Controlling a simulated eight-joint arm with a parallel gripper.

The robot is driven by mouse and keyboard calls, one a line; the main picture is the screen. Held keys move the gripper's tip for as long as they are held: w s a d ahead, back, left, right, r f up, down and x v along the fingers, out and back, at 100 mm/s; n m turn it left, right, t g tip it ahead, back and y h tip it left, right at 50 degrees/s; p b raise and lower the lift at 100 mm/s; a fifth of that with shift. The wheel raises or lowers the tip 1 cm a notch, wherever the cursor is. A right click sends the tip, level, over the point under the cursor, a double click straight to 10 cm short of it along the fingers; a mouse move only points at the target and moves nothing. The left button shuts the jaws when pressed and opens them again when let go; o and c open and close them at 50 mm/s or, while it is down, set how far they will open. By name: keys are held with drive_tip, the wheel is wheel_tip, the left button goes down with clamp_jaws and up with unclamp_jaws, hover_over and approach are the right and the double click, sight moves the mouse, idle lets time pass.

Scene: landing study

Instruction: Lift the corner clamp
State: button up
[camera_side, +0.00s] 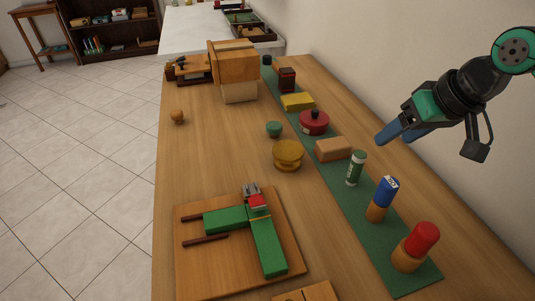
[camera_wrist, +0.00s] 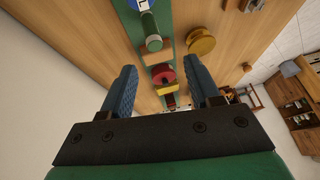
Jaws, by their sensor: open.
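The corner clamp, a red and grey metal piece (camera_side: 257,199), sits where two green bars (camera_side: 265,241) meet at a right angle on a wooden board (camera_side: 202,276). The board lies at the near left of the table in the side view. I cannot tell whether the green bars are part of the clamp. My gripper (camera_side: 396,137) is high at the right, well away from the clamp. Its blue fingers are apart and empty in the wrist view (camera_wrist: 161,72). The clamp does not show in the wrist view.
A green strip (camera_side: 357,203) holds a red-topped cylinder (camera_side: 417,247), a blue-topped cylinder (camera_side: 382,199), a green tube (camera_side: 356,168), a wooden block (camera_side: 333,149) and a red pot (camera_side: 313,123). A yellow round piece (camera_side: 288,154) stands behind the board.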

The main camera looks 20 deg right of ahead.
drive_tip(key=w+a+f+g+y, duration=0.1)
drive_tip(key=w+a+f+g, duration=0.2)
drive_tip(key=a, duration=0.7)
drive_tip(key=g, duration=0.2)
hover_over(257, 197)
drive_tip(key=d, duration=0.2)
drive_tip(key=d+x, duration=0.1)
drive_tip(key=x, duration=0.2)
drive_tip(key=shift+s+a+x, duration=0.1)
drive_tip(key=shift+a+x, duration=0.1)
drive_tip(key=shift+x, duration=1.3)
drive_tip(key=shift+s+a+x, duration=0.1)
drive_tip(key=shift+a+x, duration=0.1)
drive_tip(key=shift+x, duration=1.3)
drive_tip(key=shift+r, duration=0.1)
clamp_jaws()
